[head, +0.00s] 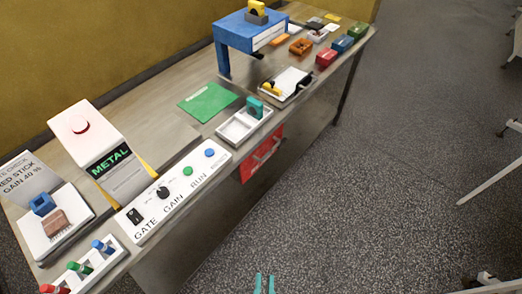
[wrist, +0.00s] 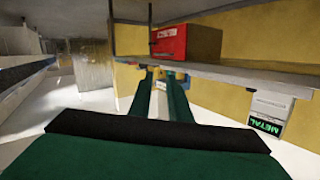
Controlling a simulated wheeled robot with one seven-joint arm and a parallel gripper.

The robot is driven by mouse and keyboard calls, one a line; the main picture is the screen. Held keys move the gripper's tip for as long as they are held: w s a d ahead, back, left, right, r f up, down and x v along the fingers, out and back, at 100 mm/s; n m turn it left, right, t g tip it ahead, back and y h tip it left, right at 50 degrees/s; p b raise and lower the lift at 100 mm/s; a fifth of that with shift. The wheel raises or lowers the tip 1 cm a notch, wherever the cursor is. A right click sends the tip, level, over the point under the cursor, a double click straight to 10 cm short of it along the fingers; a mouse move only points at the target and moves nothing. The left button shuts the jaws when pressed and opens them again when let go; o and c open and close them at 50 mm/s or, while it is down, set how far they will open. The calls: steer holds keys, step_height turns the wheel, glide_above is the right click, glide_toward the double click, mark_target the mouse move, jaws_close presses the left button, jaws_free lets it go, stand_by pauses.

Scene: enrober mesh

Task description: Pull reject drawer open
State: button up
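The red reject drawer (head: 250,166) sits under the bench's front edge, below the small white two-part tray, with a pale handle across its front. In the wrist view, the red drawer (wrist: 198,43) shows as a box with a white label, beyond and above my fingers in the picture. How far it stands out is hard to tell. My gripper (head: 264,283) is at the bottom edge of the head view, over the floor and well apart from the drawer. Its two teal fingers (wrist: 160,92) are parted, with nothing held between them.
The long metal bench (head: 190,145) runs diagonally, carrying a control panel (head: 180,188), a METAL detector box (head: 95,140), a white two-part tray (head: 232,128) and a blue arch (head: 248,30). The speckled floor (head: 350,190) in front is clear; white legs stand at far right.

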steer(key=w+f+m+t+h, duration=0.1)
steer(key=w+f+m+t, duration=0.15)
steer(key=w+m, duration=0.55)
steer(key=w+f+m+t+h, duration=0.1)
steer(key=w+f+m, duration=0.3)
steer(key=w, duration=0.7)
steer(key=m+h, duration=0.4)
steer(key=m, duration=1)
glide_toward(271, 150)
steer(key=x, duration=1)
steer(key=shift+w+f, duration=0.1)
steer(key=shift+f, duration=0.25)
jaws_close()
